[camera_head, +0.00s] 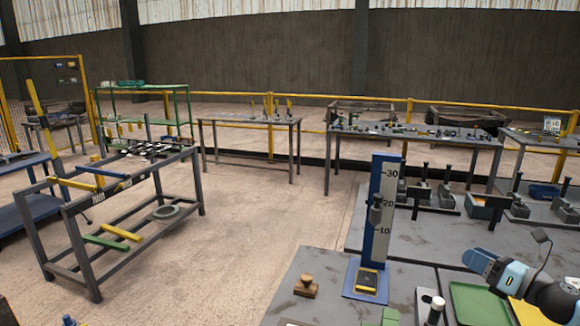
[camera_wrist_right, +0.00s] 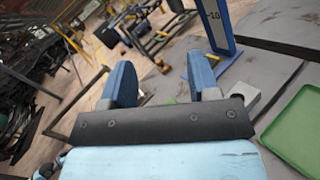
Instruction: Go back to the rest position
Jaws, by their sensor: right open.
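My right gripper (camera_head: 482,262) is at the right of the head view, above the grey workbench and close to the green tray. In the right wrist view its two blue fingers (camera_wrist_right: 161,80) stand apart with nothing between them. It is open and empty. A small blue and dark piece at the bottom left edge of the head view may be part of my left gripper (camera_head: 68,321). Too little of it shows to tell its state.
A blue height gauge (camera_head: 382,190) stands on the grey bench (camera_head: 320,268), with a wooden stamp-like block (camera_head: 306,287) left of it. A green tray (camera_head: 470,300) lies beneath the right gripper. A metal frame rack (camera_head: 75,240) stands at left. The floor between is clear.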

